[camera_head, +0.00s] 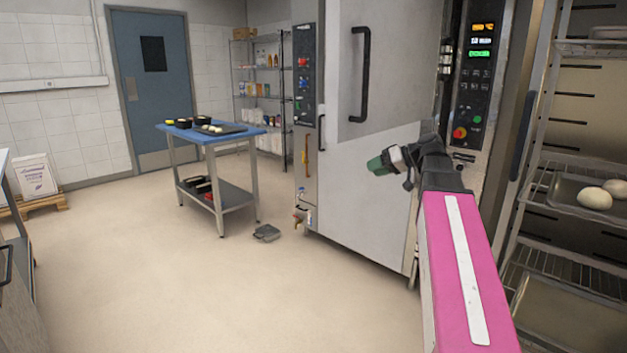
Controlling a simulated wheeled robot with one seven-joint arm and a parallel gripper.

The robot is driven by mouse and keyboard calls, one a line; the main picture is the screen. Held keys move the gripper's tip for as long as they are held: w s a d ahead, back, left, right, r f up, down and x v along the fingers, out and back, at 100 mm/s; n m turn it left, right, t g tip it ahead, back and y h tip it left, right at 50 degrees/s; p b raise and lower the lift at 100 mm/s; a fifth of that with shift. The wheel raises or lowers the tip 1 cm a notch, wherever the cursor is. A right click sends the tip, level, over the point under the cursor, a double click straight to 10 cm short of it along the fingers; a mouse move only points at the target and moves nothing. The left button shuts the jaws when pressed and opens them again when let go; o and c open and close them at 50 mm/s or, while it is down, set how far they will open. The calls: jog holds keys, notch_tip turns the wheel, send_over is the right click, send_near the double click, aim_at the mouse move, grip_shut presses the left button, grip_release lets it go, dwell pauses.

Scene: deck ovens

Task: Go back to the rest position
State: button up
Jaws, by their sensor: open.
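My arm reaches up from the bottom right, with a pink link and a dark wrist. My gripper (384,164) is at its far end, small, dark and green, pointing left in front of the tall steel oven cabinet (372,210). It is open and I see nothing held in it. The fingers are small and partly hidden by the wrist.
Close on the right is an open rack (535,180) with dough balls (594,198) on a tray. A blue-topped table (215,138) stands mid-left, with a grey object (266,233) on the floor beside it. Shelves (263,85) and a blue door (152,85) are behind. The centre-left floor is clear.

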notch_tip(320, 180, down, 23)
jog(key=s+a+m+g+h, duration=0.2)
jog(key=s+m+h, duration=0.1)
jog(key=m+h, duration=0.15)
jog(key=s+f+g+h, duration=0.1)
jog(key=s+f+h, duration=0.2)
jog(key=f, duration=0.7)
jog(key=s+f+m+g+h, duration=0.1)
jog(key=s+f+h, duration=0.3)
jog(key=s+f, duration=0.4)
notch_tip(320, 180, down, 3)
jog(key=shift+s+d+r+g, duration=0.15)
jog(key=shift+d+g, duration=0.25)
jog(key=shift+d, duration=0.05)
jog(key=shift+m, duration=0.25)
